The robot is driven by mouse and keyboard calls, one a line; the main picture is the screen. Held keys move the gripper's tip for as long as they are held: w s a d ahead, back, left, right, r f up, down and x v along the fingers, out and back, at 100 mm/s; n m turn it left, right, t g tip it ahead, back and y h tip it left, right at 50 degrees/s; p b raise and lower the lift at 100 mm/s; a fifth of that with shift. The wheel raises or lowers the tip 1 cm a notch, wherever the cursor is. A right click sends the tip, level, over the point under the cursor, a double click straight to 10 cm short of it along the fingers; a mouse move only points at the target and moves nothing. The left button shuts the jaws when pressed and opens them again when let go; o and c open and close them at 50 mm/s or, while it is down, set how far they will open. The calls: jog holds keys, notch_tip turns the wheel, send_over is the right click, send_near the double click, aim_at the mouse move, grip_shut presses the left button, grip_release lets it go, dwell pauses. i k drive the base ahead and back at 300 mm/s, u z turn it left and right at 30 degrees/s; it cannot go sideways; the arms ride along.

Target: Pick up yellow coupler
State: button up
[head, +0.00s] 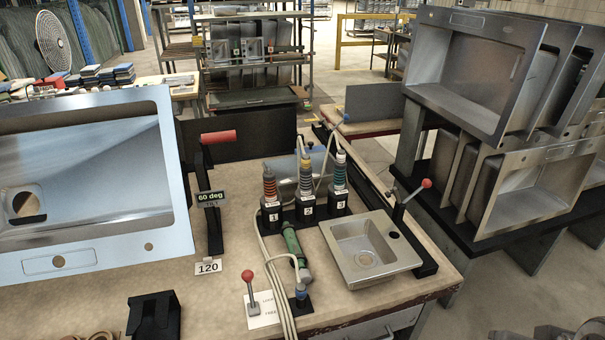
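Three ringed, upright couplers stand in black holders numbered 1, 2 and 3 at the middle of the bench. The coupler in holder 2 (305,175) has a yellowish band near its top and looks closest to a yellow coupler, though its colour is hard to tell at this size. The coupler in holder 1 (269,184) shows orange-red rings. Pale hoses run near the holders. My gripper is not seen in the head view.
A small steel sink (336,245) lies right of the holders, beside a red-knobbed lever (426,184). A large tilted sink (90,255) fills the left. A green cylinder (293,243), another red-knobbed lever (248,277) and a black block (153,316) are in front. Racked sinks (545,185) stand right.

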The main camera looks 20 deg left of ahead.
aim_at(305, 160)
jog(key=k, duration=0.45)
jog(key=u, duration=1)
jog(key=i, duration=1)
jog(key=u, duration=0.05)
jog(key=k, duration=0.5)
